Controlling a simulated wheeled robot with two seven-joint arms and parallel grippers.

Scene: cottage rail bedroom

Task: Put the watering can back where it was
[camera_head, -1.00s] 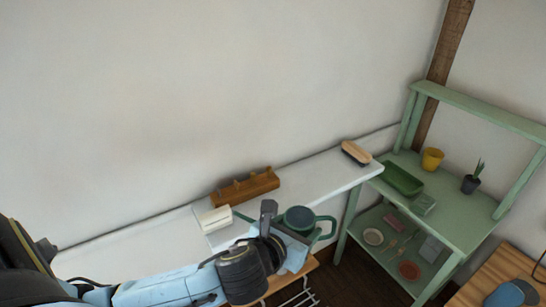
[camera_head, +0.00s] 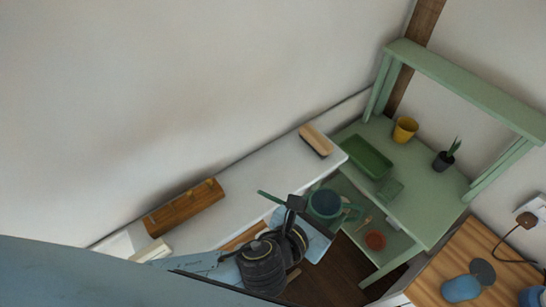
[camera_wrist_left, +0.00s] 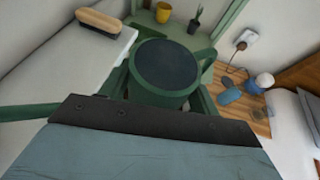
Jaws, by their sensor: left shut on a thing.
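The green watering can (camera_head: 325,203) is held by my left gripper (camera_head: 300,212), in front of the right end of the white shelf and the green potting bench (camera_head: 428,208). In the left wrist view the can (camera_wrist_left: 166,72) shows its round dark top just beyond the gripper, with its spout sticking out to the left. The gripper's fingertips are partly hidden behind its own dark and light blue body. My right gripper is not in view.
The white shelf (camera_head: 238,217) carries a brush (camera_head: 316,140) and a wooden rack (camera_head: 184,206). The bench holds a green tray (camera_head: 366,157), a yellow pot (camera_head: 404,129) and a potted plant (camera_head: 446,156). A wooden table (camera_head: 455,262) with blue items stands at the lower right.

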